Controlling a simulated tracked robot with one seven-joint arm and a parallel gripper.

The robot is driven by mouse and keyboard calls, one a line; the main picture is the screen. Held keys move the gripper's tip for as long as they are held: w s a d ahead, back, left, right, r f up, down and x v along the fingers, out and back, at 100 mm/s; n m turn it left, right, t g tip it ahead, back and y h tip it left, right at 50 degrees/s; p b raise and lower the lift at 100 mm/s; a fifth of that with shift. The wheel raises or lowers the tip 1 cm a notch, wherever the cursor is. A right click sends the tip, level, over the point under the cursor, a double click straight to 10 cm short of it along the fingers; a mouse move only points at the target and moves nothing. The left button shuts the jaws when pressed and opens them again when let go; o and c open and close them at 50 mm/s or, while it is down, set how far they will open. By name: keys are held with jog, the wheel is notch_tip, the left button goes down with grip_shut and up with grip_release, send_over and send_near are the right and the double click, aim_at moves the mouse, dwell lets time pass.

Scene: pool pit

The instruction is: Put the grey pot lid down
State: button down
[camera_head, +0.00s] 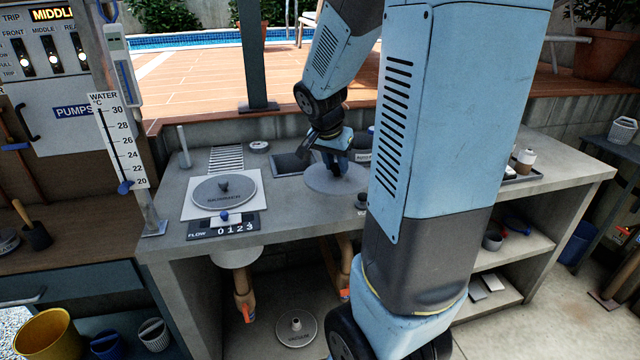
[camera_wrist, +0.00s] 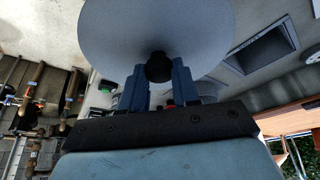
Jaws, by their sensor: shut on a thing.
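The grey pot lid (camera_head: 322,182) is a round flat disc over the counter in the head view, partly behind my arm. In the wrist view the lid (camera_wrist: 110,35) fills the upper middle, with its black knob (camera_wrist: 159,67) between my fingers. My gripper (camera_head: 340,163) points down and is shut on that knob; it also shows in the wrist view (camera_wrist: 158,80). I cannot tell whether the lid touches the counter or hangs just above it.
A grey skimmer lid (camera_head: 224,191) lies on a white square plate on the counter's left. A dark square opening (camera_head: 292,163) is behind the held lid. A flow counter (camera_head: 223,226) sits at the front edge. Another round lid (camera_head: 296,329) lies below.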

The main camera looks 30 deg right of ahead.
aim_at(322, 164)
jog(key=w, duration=0.1)
jog(key=w+f, duration=0.1)
jog(key=w, duration=0.2)
jog(key=shift+d+f, duration=0.35)
jog(key=shift+f, duration=0.05)
jog(key=w+f, duration=0.2)
jog(key=f, duration=0.1)
jog(key=w+f, duration=0.1)
jog(key=w, duration=0.1)
jog(key=shift+d+f, duration=0.25)
jog(key=shift+f, duration=0.1)
jog(key=shift+w+f, duration=0.55)
jog(key=shift+f, duration=0.15)
jog(key=shift+d+f, duration=0.1)
jog(key=shift+f, duration=1.45)
jog(key=c, duration=0.8)
grip_release()
